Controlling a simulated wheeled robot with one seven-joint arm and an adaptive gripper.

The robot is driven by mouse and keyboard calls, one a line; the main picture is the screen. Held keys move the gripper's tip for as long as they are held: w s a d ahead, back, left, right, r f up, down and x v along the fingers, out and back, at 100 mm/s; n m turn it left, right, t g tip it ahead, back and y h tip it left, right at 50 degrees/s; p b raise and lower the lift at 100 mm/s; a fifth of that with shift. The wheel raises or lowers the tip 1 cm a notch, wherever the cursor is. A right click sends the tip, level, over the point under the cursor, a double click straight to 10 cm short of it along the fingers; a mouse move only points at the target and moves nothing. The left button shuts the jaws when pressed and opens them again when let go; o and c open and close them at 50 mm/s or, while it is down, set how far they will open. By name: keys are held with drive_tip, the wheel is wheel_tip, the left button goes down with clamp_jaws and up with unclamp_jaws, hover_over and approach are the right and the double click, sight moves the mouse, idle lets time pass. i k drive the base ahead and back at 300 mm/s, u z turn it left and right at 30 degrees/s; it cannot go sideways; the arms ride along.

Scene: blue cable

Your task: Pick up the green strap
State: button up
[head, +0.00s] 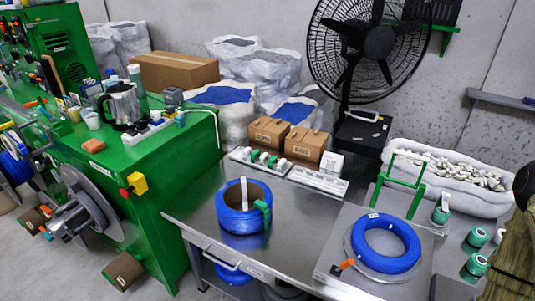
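A green strap-like piece (264,212) hangs over the right side of a blue cable coil (236,222) with a brown inner core, on the metal table. Several green rolls with pale labels stand at the right: one (441,212) beside the scale, another (477,238) nearer the right edge, and one (476,265) below it. I cannot tell whether these rolls are strap too. My gripper is not in view, so its state and any hold cannot be seen.
White trays (318,180) and cardboard boxes (307,145) line the back. A green bench (150,165) stands left. An olive-brown shape (515,245) fills the right edge.

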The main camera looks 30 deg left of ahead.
sight(256, 153)
drive_tip(key=i, duration=0.1)
drive_tip(key=u, duration=0.95)
